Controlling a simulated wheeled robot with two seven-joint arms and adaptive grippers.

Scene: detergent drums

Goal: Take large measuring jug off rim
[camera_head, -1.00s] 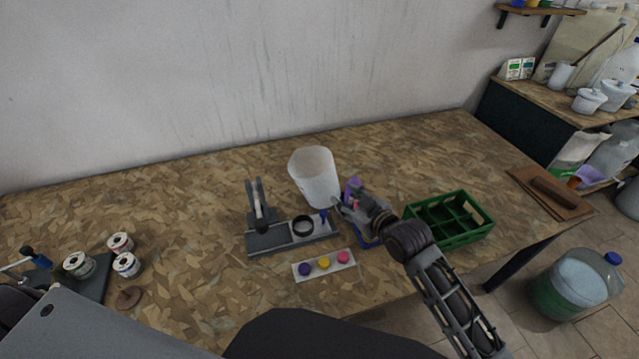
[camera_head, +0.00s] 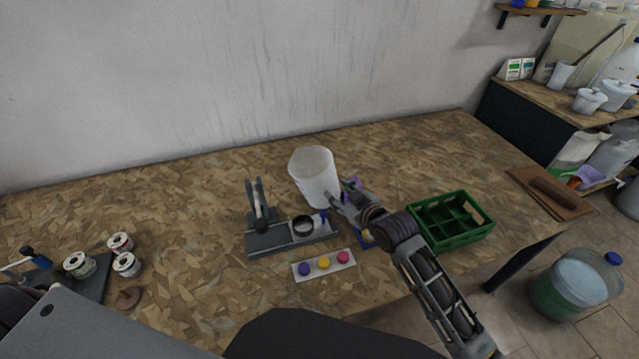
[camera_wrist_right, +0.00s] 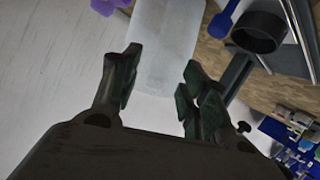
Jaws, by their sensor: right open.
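A tall whitish translucent tapered vessel (camera_head: 314,180), which I take for the large measuring jug, stands slightly tilted behind the ring fixture. Its lower part also shows in the right wrist view (camera_wrist_right: 167,45). What its base rests on is hard to see. My right gripper (camera_head: 334,199) is at its lower right side. In the right wrist view the two fingers (camera_wrist_right: 157,88) are apart, with the vessel between and ahead of them. I cannot tell whether they touch it. My left gripper is not in view.
A blue and purple item is partly behind my right gripper. A green crate (camera_head: 452,238) is to the right. A strip with coloured dots (camera_head: 324,265) lies in front. The bench's left middle is clear.

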